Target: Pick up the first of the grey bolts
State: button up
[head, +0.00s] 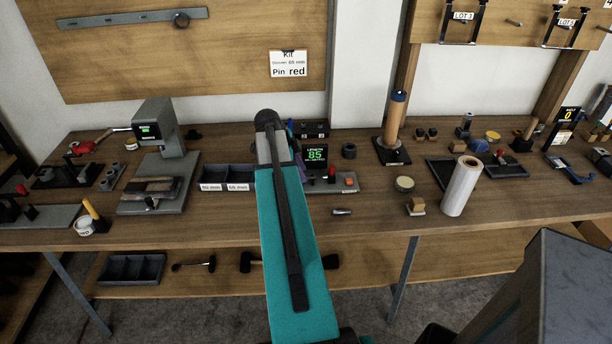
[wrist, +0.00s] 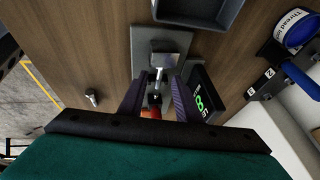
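A small grey bolt (head: 342,211) lies on the bench in front of the length gauge, apart from it. It seems to be the small piece at the left in the wrist view (wrist: 92,97). My gripper (wrist: 157,95) is open, its two dark fingers spread over the gauge. A bright metal rod with a dark block at one end (wrist: 160,76) shows between and just past the fingers; I cannot tell whether it is a bolt or part of the gauge. I see no finger contact.
The length gauge (head: 331,187) has a screen (head: 317,154) reading 85. Dark trays labelled 50 mm and 65 mm (head: 226,185) stand left of my arm. A white roll (head: 461,186) and a small wooden block (head: 415,205) stand to the right. The bench front is mostly clear.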

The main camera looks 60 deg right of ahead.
jog(key=shift+x, duration=1.1)
grip_shut()
